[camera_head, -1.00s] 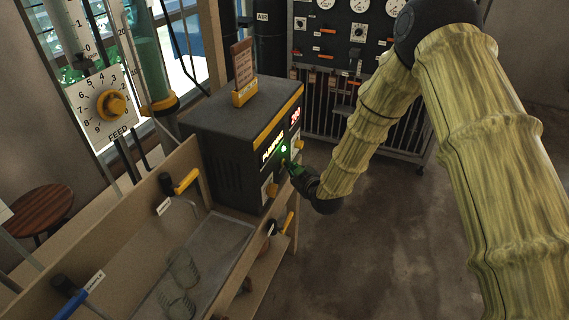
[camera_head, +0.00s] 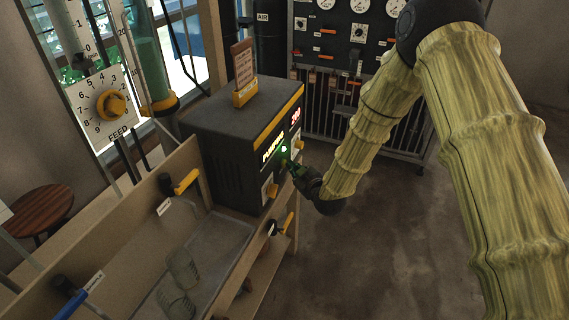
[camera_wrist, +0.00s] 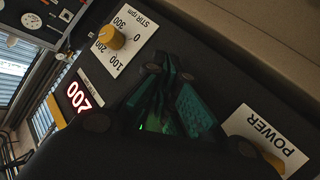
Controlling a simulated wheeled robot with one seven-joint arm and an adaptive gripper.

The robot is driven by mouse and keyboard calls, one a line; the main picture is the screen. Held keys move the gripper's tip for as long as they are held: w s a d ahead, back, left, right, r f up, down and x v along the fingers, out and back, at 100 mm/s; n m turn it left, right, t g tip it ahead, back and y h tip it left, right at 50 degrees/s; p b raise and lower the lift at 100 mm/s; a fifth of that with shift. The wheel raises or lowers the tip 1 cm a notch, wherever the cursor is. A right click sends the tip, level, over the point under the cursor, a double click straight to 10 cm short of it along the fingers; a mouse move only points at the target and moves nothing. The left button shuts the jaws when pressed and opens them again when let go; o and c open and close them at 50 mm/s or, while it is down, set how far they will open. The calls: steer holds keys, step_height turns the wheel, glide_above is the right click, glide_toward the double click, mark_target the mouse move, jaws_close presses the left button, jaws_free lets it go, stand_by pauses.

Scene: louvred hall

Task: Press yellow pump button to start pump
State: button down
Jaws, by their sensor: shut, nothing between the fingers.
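The dark control box (camera_head: 232,135) stands on the bench, with a yellow stripe along its upper edge. Its front has lit lettering that looks like "PUMPING" (camera_head: 271,150), a lit green lamp (camera_head: 284,149) and a red "200" display. My gripper (camera_head: 290,166) is shut and empty, its tip at the front panel just below the lamp. In the wrist view its green fingers (camera_wrist: 166,108) lie between the "STIR rpm" knob (camera_wrist: 111,37) and the "POWER" label (camera_wrist: 265,137). No yellow pump button is visible; the fingers cover that part of the panel. I cannot tell whether they touch it.
A wooden-sided tray (camera_head: 217,232) with glassware (camera_head: 180,275) and yellow and blue handles lies in front of the box. A feed dial (camera_head: 104,107) is at left. A gauge panel (camera_head: 350,30) stands behind.

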steer(key=d, duration=0.2)
steer(key=s+d, duration=0.1)
steer(key=d, duration=0.2)
steer(key=shift+s+d, duration=0.35)
steer(key=shift+s, duration=0.05)
stand_by(0.3)
steer(key=s+d+f+m+g+h, duration=0.1)
steer(key=s+d+f+m+g, duration=0.15)
steer(key=s+f, duration=0.4)
steer(key=s+d+f+m+g+h+p, duration=0.1)
steer(key=s+d+f+h, duration=0.1)
steer(key=s+d+f, duration=0.4)
steer(key=s+d+f+m+g+h, duration=0.1)
steer(key=s+d+f+m+g, duration=0.1)
steer(key=s+f, duration=0.45)
steer(key=s+d+f+m+g+h, duration=0.1)
steer(key=s+d+m+g, duration=0.1)
steer(key=s, duration=0.8)
steer(key=s+d+f+m+g+h, duration=0.1)
steer(key=s+d, duration=0.3)
steer(key=s, duration=0.6)
steer(key=s+d+f+m+g, duration=0.1)
steer(key=s+d+m+g, duration=0.2)
steer(key=s, duration=0.7)
steer(key=shift+d+f+g+h+p, duration=0.15)
steer(key=shift+f+g+h+p, duration=0.15)
steer(key=shift+g+h+p, duration=0.15)
steer(key=shift+s, duration=0.1)
